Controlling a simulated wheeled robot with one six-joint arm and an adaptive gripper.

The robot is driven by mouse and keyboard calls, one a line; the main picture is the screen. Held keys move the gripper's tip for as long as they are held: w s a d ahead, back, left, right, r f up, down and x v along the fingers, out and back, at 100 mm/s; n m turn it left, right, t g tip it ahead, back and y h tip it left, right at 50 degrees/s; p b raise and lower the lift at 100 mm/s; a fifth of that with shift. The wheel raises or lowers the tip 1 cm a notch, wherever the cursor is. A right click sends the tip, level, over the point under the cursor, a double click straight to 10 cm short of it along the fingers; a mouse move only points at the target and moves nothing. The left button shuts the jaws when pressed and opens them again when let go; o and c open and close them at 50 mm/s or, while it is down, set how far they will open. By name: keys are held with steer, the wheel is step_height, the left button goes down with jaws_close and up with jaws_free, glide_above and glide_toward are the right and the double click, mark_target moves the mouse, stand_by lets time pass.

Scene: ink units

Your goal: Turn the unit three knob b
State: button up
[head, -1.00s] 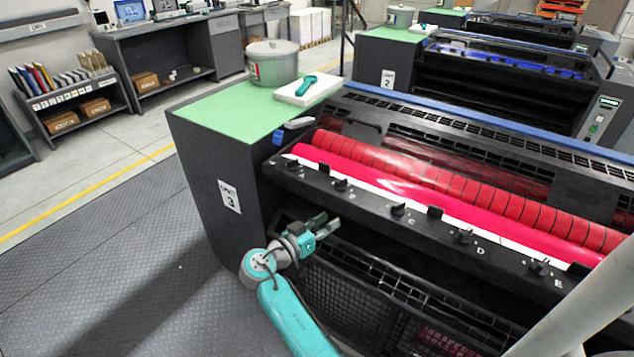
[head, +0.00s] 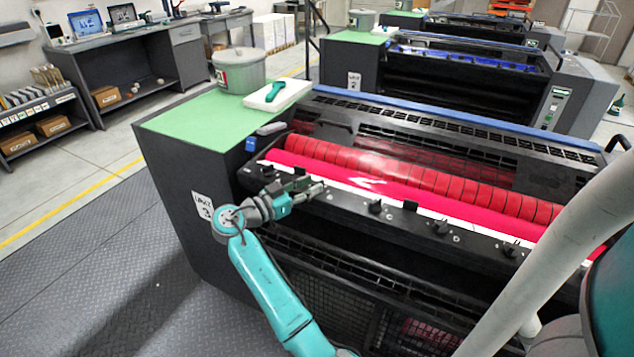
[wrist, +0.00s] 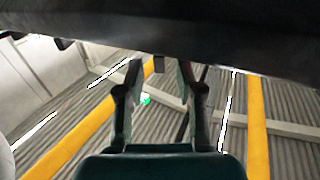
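Unit three is the nearest machine, with a black front rail (head: 410,218) carrying lettered knobs below a red roller. My gripper (head: 318,188) is at the left part of this rail, in front of where knob B sits. It hides knob B and its letter in the head view. In the wrist view my gripper (wrist: 161,68) has its two fingers apart, with the tips close under the dark rail (wrist: 200,35). A small dark knob-like piece (wrist: 158,63) shows between the tips; I cannot tell whether either finger touches it.
Knob C (head: 375,206), knob D (head: 441,227) and knob E (head: 510,249) stand along the rail to the right. Black blocks sit between some knobs. A green-topped cabinet (head: 190,125) with a grey pot (head: 240,72) is at left. The floor at left is clear.

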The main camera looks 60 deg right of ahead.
mark_target(318, 182)
steer(key=shift+x, duration=1.5)
jaws_close()
